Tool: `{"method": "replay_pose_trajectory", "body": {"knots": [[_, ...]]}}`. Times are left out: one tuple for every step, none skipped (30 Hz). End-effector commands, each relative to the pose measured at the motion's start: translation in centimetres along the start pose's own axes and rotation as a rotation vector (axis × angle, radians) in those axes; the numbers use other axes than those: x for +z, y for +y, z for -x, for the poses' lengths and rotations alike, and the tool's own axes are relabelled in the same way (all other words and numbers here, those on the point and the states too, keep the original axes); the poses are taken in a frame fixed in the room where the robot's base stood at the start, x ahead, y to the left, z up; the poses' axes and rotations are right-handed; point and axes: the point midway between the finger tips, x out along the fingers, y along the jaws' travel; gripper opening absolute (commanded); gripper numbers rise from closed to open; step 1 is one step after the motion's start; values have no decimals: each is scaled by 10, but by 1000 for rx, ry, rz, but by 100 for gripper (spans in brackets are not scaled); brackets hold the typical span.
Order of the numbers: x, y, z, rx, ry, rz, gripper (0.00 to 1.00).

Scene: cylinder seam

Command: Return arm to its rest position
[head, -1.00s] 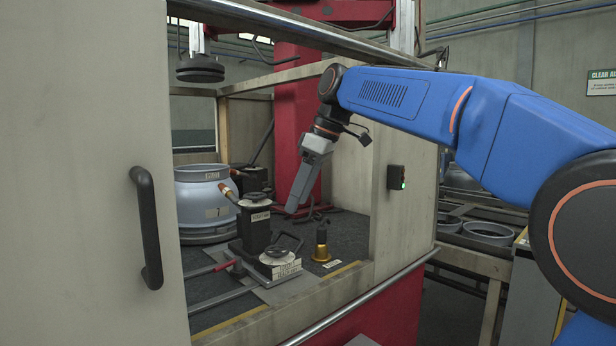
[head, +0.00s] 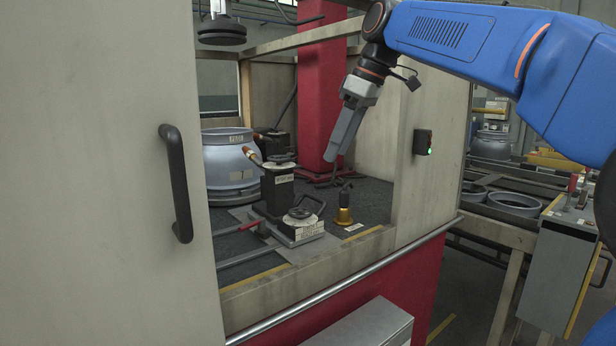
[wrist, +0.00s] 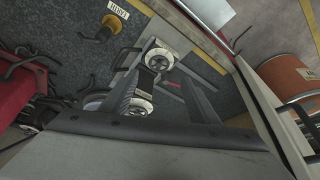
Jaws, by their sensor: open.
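My gripper (head: 340,150) hangs from my blue arm inside the open booth, pointing down and slightly left. It is above the booth floor, to the right of the black fixture block (head: 278,190) and above the brass-based knob (head: 345,207). In the wrist view the two grey fingers of my gripper (wrist: 157,92) are spread apart. Nothing is held between them. White round-topped fixtures (wrist: 158,55) lie below, seen past the fingers.
A grey-blue cylinder (head: 228,165) stands at the back left of the booth. The cabin door with a black handle (head: 176,183) is at left. The booth's right post (head: 425,190) stands close beside my arm. A grey control box (head: 560,270) is at lower right.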

Motion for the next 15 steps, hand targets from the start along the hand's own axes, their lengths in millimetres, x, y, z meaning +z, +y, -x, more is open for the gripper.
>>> {"method": "replay_pose_trajectory", "body": {"knots": [[15, -6, -2, 14, -3, -38, 55], [24, -8, -4, 24, -6, -65, 55], [37, -12, -8, 38, -8, -105, 55], [48, -15, -11, 49, -10, -136, 55], [58, -17, -14, 61, -11, -166, 55], [72, -21, -19, 76, -14, -204, 55], [82, -25, -22, 86, -15, -233, 55], [92, -28, -26, 98, -16, -262, 55], [107, -33, -32, 112, -19, -301, 55], [117, -36, -37, 124, -19, -329, 55], [128, -40, -41, 135, -20, -356, 55], [142, -45, -48, 150, -20, -393, 55], [153, -49, -53, 162, -21, -420, 55], [164, -54, -58, 173, -21, -447, 55], [178, -59, -65, 188, -20, -483, 55]]}}
